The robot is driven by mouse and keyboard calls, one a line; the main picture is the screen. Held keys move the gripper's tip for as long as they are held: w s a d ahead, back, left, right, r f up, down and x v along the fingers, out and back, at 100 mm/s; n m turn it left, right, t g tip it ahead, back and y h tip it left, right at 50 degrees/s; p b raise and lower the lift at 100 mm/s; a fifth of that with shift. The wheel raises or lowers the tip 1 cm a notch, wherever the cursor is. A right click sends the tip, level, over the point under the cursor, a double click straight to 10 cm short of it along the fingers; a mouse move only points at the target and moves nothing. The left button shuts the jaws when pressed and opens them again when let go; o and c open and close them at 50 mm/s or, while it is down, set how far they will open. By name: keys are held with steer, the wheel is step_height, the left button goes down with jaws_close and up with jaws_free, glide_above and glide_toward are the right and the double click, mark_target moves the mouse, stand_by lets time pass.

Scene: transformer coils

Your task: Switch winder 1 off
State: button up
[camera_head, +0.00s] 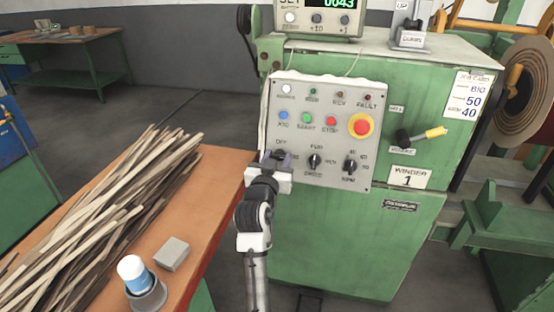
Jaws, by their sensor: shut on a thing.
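Winder 1 is a green machine cabinet (340,240) with a plate reading "WINDER 1" (408,178). Its light grey control panel (335,115) carries lamps, push buttons, a red and yellow emergency stop (361,125) and a row of rotary switches. My gripper (280,158) is at the lower left of the panel, shut on the leftmost switch knob, below a label that seems to read "OFF". My gripper hides most of that knob, so I cannot tell its setting. The middle switch (315,161) and right switch (350,166) are uncovered.
An orange-topped bench (205,190) at the left holds a pile of wooden strips (110,200), a grey block (172,254) and a white and blue container (133,274). A yellow-tipped lever (435,132) sticks out right of the panel. A counter box (320,18) stands on top.

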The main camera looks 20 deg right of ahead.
steer(key=shift+n+p, duration=0.4)
steer(key=n+p, duration=0.1)
steer(key=n+y+p, duration=0.1)
steer(key=n, duration=0.1)
steer(key=shift+d+r+t+y+p, duration=0.1)
steer(key=shift+r+t+y+p, duration=0.1)
steer(key=shift+t+y+p, duration=0.15)
steer(key=n+y+p, duration=0.1)
steer(key=n, duration=0.2)
steer(key=n+y+p, duration=0.1)
steer(key=n, duration=0.2)
steer(key=n+y, duration=0.1)
steer(key=n, duration=0.2)
steer(key=n+y, duration=0.1)
steer(key=n, duration=0.2)
steer(key=shift+d+y, duration=0.1)
steer(key=shift+y, duration=0.15)
steer(key=n+g, duration=0.1)
steer(key=n, duration=0.1)
steer(key=n+g+y, duration=0.1)
steer(key=n, duration=0.2)
steer(key=o, duration=1)
